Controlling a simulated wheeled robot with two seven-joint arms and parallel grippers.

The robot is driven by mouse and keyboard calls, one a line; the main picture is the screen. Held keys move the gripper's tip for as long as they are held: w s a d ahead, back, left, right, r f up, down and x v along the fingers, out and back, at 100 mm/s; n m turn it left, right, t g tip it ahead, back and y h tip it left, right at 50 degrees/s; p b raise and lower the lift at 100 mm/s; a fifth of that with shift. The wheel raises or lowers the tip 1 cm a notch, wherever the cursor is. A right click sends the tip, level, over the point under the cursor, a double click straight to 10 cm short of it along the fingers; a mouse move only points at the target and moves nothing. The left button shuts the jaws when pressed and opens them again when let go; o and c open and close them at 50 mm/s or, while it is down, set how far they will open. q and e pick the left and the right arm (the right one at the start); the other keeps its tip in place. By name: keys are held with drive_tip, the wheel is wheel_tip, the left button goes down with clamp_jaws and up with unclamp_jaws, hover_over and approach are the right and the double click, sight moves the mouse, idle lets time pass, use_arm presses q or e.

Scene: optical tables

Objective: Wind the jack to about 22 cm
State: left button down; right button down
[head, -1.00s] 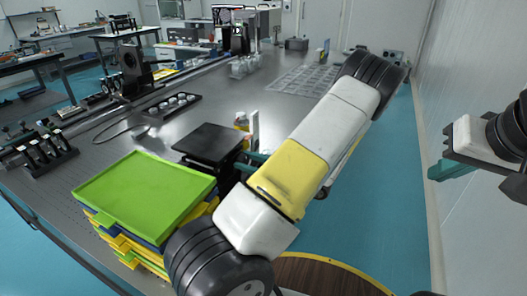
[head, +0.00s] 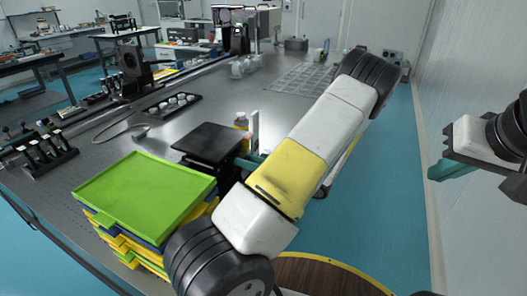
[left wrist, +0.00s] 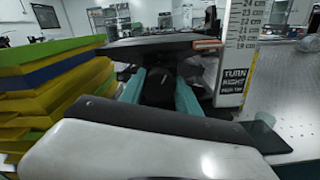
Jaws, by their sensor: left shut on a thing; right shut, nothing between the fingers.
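The jack has a flat black top plate (head: 207,143) and stands on the table behind the green tray. In the left wrist view its plate (left wrist: 150,45) shows edge-on. An orange mark (left wrist: 207,44) on the plate's edge is beside a white upright scale (left wrist: 236,55), near its 19 and 20 cm lines; the exact reading is unclear. The scale is labelled "TURN RIGHT". My left gripper (left wrist: 158,92) is shut on the jack's dark knob (left wrist: 158,86), below the plate. In the head view my left arm hides most of it. My right gripper (head: 452,171) is shut and empty, off the table at right.
A stack of green, blue and yellow trays (head: 145,195) stands close beside the jack. A black rack with round white items (head: 172,104) lies further back. The table's middle is mostly clear.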

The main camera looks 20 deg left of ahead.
use_arm(q)
drive_tip(key=m, duration=0.5)
drive_tip(key=shift+w+m, duration=0.1)
drive_tip(key=shift+m, duration=0.2)
drive_tip(key=m, duration=0.6)
drive_tip(key=shift+f, duration=0.15)
drive_tip(key=m, duration=0.6)
drive_tip(key=shift+m, duration=0.3)
drive_tip(key=m, duration=0.5)
drive_tip(key=shift+f+m, duration=0.15)
drive_tip(key=shift+m, duration=0.25)
drive_tip(key=c, duration=0.9)
unclamp_jaws()
drive_tip(key=shift+o, duration=0.2)
